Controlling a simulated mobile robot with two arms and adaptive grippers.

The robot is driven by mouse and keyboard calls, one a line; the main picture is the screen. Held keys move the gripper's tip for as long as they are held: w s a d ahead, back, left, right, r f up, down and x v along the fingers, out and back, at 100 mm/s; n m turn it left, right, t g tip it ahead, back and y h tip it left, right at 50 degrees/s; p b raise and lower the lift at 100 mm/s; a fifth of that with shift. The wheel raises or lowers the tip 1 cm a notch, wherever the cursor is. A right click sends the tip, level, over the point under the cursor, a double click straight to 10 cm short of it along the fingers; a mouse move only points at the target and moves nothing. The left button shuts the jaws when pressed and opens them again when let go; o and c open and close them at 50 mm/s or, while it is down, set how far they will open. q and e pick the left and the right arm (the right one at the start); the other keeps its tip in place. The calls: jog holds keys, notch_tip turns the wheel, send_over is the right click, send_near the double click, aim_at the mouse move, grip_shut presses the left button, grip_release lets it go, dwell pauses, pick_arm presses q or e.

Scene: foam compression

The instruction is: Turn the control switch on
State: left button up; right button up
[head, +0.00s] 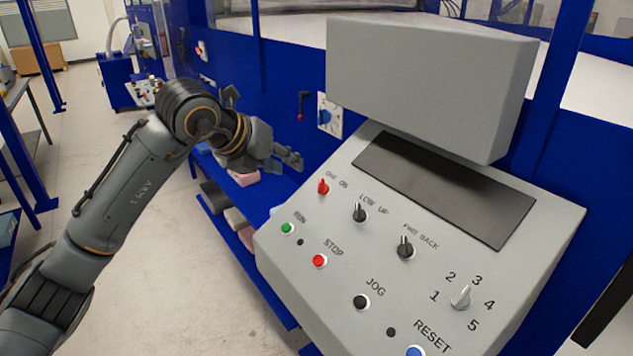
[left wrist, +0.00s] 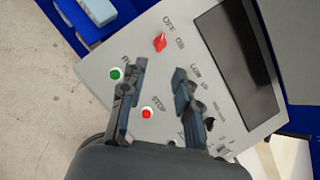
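The control switch is a red knob (head: 323,187) marked OFF and ON, at the upper left of the grey sloped control panel (head: 300,215). It also shows in the left wrist view as a red knob (left wrist: 160,42), beyond my fingertips. My left gripper (head: 292,160) is above and to the left of the panel in the head view, apart from the knob. In the left wrist view its two fingers (left wrist: 160,80) are spread, with nothing between them but the panel behind. My right gripper is in neither view.
The panel also carries a green RUN button (head: 288,228), a red STOP button (head: 319,260), black knobs (head: 405,247) and a numbered dial (head: 460,297). A grey box (head: 420,85) overhangs the panel's dark screen (head: 440,190). Blue machine framing stands behind; open floor (head: 150,290) lies left.

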aim_at(320, 184)
pick_arm(q)
jog(key=p+x, duration=0.4)
jog(key=x, duration=0.9)
jog(key=shift+w+d+f+p, duration=0.15)
jog(key=shift+w+d+p, duration=0.1)
jog(key=shift+p, duration=0.1)
jog(key=shift+s, duration=0.1)
jog(key=shift+c, duration=0.2)
grip_shut()
